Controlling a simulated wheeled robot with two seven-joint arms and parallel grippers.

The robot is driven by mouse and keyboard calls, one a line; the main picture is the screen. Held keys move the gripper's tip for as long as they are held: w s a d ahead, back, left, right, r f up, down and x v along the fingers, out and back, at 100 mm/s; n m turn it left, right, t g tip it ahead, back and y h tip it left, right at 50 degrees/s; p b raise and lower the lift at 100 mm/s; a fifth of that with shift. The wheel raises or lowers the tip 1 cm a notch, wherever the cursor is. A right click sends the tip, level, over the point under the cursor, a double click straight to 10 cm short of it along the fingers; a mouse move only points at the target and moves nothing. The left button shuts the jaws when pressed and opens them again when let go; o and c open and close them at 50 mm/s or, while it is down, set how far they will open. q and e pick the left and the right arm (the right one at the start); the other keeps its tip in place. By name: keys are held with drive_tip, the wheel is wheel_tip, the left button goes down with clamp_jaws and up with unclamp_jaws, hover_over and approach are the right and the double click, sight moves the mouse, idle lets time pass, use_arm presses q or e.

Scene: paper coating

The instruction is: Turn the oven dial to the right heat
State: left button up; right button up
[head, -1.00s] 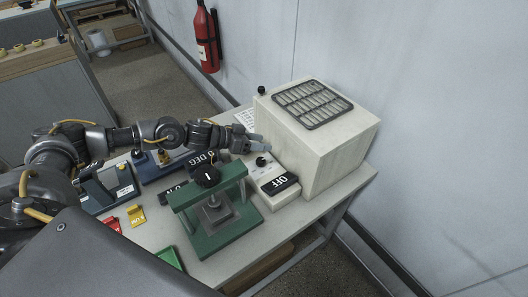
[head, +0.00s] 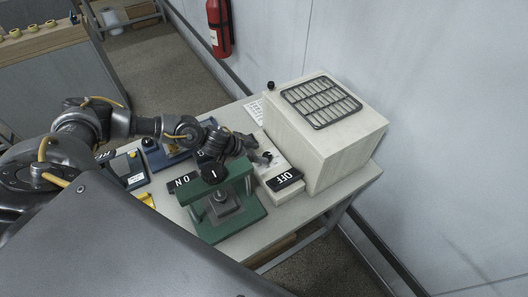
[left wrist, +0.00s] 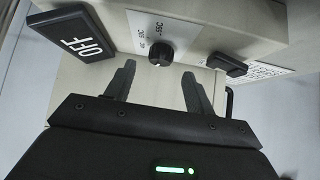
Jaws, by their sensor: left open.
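The oven is a cream box (head: 345,150) with a dark grille on top, at the table's far right. Its black dial (head: 267,156) stands on the low cream panel in front and shows in the left wrist view (left wrist: 160,52). Small temperature marks surround the dial; one at its upper side reads about 55C, and the set value is too small to tell. My left gripper (left wrist: 159,74) is open, with its two fingers apart just short of the dial and one to each side. In the head view it (head: 262,153) is close beside the dial. My right gripper is out of view.
A black OFF plate (head: 285,180) lies beside the dial and is large in the left wrist view (left wrist: 72,34). A black block (left wrist: 227,64) is on the other side. A green press (head: 222,205) stands close in front of my arm. The wall is behind.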

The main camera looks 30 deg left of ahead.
sight(266, 155)
use_arm(q)
drive_tip(key=shift+p+x, duration=0.4)
drive_tip(key=shift+x, duration=1.75)
drive_tip(key=shift+a, duration=0.15)
drive_tip(key=c, duration=1)
